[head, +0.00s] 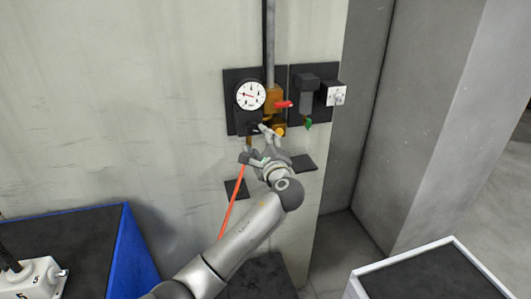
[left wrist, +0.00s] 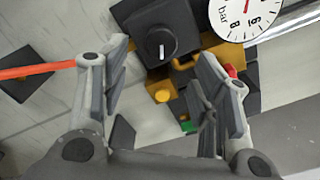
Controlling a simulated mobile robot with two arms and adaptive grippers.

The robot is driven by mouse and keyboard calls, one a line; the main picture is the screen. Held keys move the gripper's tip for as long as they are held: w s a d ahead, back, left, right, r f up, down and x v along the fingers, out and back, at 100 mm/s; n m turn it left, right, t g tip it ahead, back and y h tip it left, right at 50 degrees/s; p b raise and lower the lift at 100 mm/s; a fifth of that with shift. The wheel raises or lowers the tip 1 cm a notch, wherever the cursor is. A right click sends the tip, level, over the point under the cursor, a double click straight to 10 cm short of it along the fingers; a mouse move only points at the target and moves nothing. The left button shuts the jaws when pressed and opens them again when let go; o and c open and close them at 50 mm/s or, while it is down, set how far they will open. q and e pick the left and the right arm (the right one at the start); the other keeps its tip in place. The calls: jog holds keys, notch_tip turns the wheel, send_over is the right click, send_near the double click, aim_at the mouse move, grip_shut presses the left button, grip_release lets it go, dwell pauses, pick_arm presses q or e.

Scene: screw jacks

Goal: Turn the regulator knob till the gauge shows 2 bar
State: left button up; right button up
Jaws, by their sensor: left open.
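The round white gauge (head: 251,95) with a red needle is on a dark panel on the wall. In the head view its needle points roughly left; I cannot read an exact value. Its lower part shows at the top right of the left wrist view (left wrist: 243,14). The black regulator knob (left wrist: 161,46) with a white mark is below the gauge, ahead of my left gripper. My left gripper (head: 256,143) is open and empty just below the gauge. In the left wrist view its fingers (left wrist: 163,62) stand apart on either side of the knob, without visible contact. My right gripper is out of view.
A brass valve with a red lever (head: 284,104) and a yellow part (head: 280,131) sit close right of the gripper. A white box (head: 337,93) is further right. A red hose (head: 232,203) runs down beside my arm. A blue-sided bench (head: 130,240) stands left.

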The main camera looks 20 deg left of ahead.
pick_arm(q)
jog(key=v, duration=0.6)
jog(key=shift+w, duration=0.1)
notch_tip(320, 180, down, 31)
jog(key=s+g+h+b, duration=0.3)
jog(key=g+h+b, duration=0.1)
jog(key=h, duration=0.1)
jog(key=s+f+n+g+h+b, duration=0.1)
jog(key=s+f, duration=0.3)
jog(key=f, duration=0.4)
jog(key=s+f+n+g+b, duration=0.1)
jog(key=s+f+n, duration=0.1)
jog(key=s+f, duration=0.35)
jog(key=s+f+n+g+h, duration=0.1)
jog(key=s+f+g, duration=0.15)
jog(key=f, duration=0.65)
jog(key=s+a+f+n+g+h+b, duration=0.25)
jog(key=s+f+n, duration=0.25)
jog(key=s+f, duration=1.3)
jog(key=s+f+n+g+b, duration=0.1)
jog(key=s+f+n, duration=0.2)
jog(key=s, duration=1)
jog(key=s+f+n+g+b, duration=0.2)
jog(key=s+f+n, duration=0.2)
jog(key=s, duration=0.9)
notch_tip(320, 180, down, 2)
jog(key=shift+s+a+f, duration=0.15)
jog(key=shift+s+a, duration=0.25)
jog(key=shift+h, duration=0.25)
